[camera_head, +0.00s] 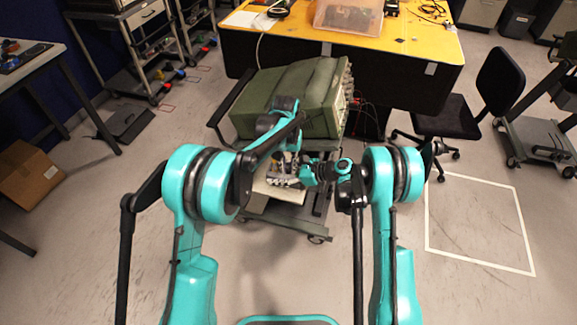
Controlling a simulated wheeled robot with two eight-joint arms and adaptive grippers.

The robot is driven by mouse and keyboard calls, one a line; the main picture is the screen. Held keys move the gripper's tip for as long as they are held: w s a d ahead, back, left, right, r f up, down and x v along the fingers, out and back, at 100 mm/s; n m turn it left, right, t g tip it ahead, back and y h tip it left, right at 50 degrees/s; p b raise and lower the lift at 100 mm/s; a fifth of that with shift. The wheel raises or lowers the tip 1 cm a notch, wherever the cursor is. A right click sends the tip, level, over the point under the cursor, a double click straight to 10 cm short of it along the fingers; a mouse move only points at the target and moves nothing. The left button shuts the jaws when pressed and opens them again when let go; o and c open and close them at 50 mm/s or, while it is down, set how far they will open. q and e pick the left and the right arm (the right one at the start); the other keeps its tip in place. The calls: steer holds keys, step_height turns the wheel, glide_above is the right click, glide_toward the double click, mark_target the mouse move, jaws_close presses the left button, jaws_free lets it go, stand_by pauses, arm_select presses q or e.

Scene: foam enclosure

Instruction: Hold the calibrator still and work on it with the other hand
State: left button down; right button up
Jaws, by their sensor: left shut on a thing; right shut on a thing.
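A small pale device with dark details, which looks like the calibrator (277,190), sits on the front part of a cart in the middle of the view. My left gripper (284,166) reaches down to it from above and behind, shut on it. My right gripper (303,172) comes in from the right, shut at the device's upper right side. My arms hide much of the contact, and the fingertips are too small to make out; I cannot tell which part the right one grips.
A large green cased instrument (290,95) stands on the cart (318,215) just behind. A yellow-topped table (415,48) with a clear bin (348,15) is beyond. A black chair (462,105) is at right. Open floor lies around a white taped square (478,222).

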mark_target(287, 169)
arm_select(q)
steer(key=shift+m, duration=0.6)
arm_select(e)
steer(key=shift+f, duration=0.15)
arm_select(q)
steer(key=c, duration=1.7)
jaws_free()
steer(key=shift+c, duration=0.2)
steer(key=shift+r, duration=0.1)
step_height(287, 169, up, 12)
steer(key=shift+a, duration=0.2)
